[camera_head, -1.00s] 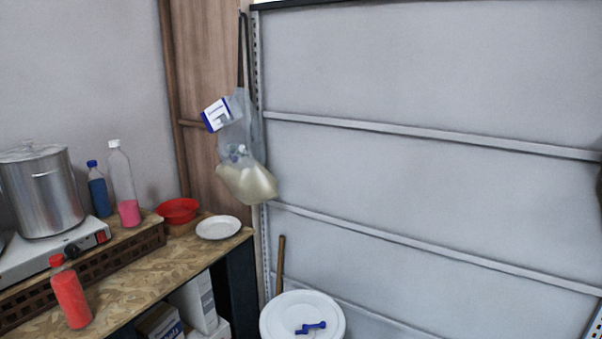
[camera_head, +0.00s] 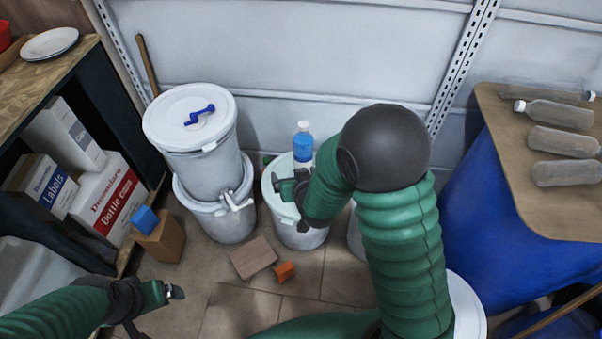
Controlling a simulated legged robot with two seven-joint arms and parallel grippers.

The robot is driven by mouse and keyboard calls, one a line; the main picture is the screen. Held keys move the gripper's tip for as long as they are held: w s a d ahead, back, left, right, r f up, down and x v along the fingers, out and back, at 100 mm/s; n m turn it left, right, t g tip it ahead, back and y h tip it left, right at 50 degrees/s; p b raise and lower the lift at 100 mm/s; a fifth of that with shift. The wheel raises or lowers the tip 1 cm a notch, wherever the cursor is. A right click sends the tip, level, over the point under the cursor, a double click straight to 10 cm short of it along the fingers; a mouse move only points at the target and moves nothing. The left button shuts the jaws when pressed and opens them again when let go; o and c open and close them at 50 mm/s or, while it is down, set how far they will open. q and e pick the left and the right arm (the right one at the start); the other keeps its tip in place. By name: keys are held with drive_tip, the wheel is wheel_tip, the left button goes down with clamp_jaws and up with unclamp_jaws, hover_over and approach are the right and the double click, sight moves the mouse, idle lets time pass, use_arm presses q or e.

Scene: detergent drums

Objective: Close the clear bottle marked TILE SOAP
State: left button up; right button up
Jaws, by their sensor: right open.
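No TILE SOAP marking is readable. A clear bottle with blue liquid and a whitish top (camera_head: 303,143) stands upright on or just behind a pale-lidded white drum (camera_head: 269,205); whether its cap is fully on cannot be told. Several clear bottles (camera_head: 563,141) lie on a wooden board at the right, at least one with a white cap. My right gripper (camera_head: 287,188) is open over the pale drum's lid, in front of and below the blue-liquid bottle, partly hidden by my own arm. My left gripper (camera_head: 175,292) is low at the left, away from the bottles; its jaws are unclear.
Stacked white drums with a blue handle on the lid (camera_head: 160,122) stand left of the pale drum. A blue drum (camera_head: 485,220) is under the board (camera_head: 500,110). A shelf with boxes (camera_head: 108,195) is at the left. A wooden block (camera_head: 253,257) and orange piece (camera_head: 284,271) lie on the floor.

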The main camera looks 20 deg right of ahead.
sight(304, 152)
drive_tip(key=w+d+f+m+t+h+b, duration=0.1)
drive_tip(key=w+d+f+t+h+b, duration=0.15)
drive_tip(key=f+b, duration=0.3)
drive_tip(key=w+d+f+t+h+b, duration=0.1)
drive_tip(key=d+f+t+h+b, duration=0.1)
drive_tip(key=f+t+b, duration=0.3)
drive_tip(key=shift+g, duration=0.65)
drive_tip(key=b+x, duration=0.1)
drive_tip(key=x, duration=0.6)
drive_tip(key=b+x, duration=0.1)
drive_tip(key=x, duration=0.2)
drive_tip(key=shift+w+d+b, duration=0.25)
drive_tip(key=shift+d+b, duration=0.1)
drive_tip(key=shift+d, duration=0.2)
use_arm(q)
drive_tip(key=s+x, duration=0.1)
drive_tip(key=x, duration=0.7)
drive_tip(key=s+x, duration=0.2)
drive_tip(key=x, duration=0.6)
drive_tip(key=shift+s+f, duration=0.35)
drive_tip(key=shift+s, duration=0.05)
use_arm(e)
drive_tip(key=shift+w+d+r, duration=0.1)
drive_tip(key=shift+w, duration=0.15)
